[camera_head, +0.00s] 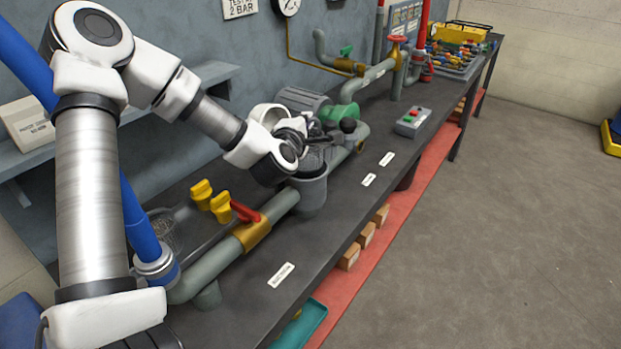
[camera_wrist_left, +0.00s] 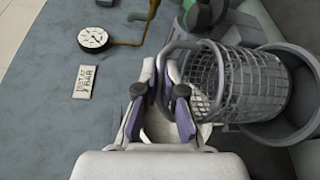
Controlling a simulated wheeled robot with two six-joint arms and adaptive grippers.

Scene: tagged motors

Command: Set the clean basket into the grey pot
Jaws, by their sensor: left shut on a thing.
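The grey pot (camera_head: 311,196) stands in the pipe line on the bench; its wide rim also shows at the right of the left wrist view (camera_wrist_left: 293,128). A wire mesh basket (camera_wrist_left: 246,84) with a looped handle is in front of the pot's mouth in that view, its far end overlapping the opening. I cannot tell how deep it sits. In the head view the basket's mesh (camera_head: 314,160) shows just at the pot's rim. My left gripper (camera_head: 298,130) is over the pot, its fingers (camera_wrist_left: 166,72) shut on the basket's handle. My right gripper is out of view.
Another mesh basket (camera_head: 163,229) lies in a tray at the left of the bench. A button box (camera_head: 412,121) stands to the right.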

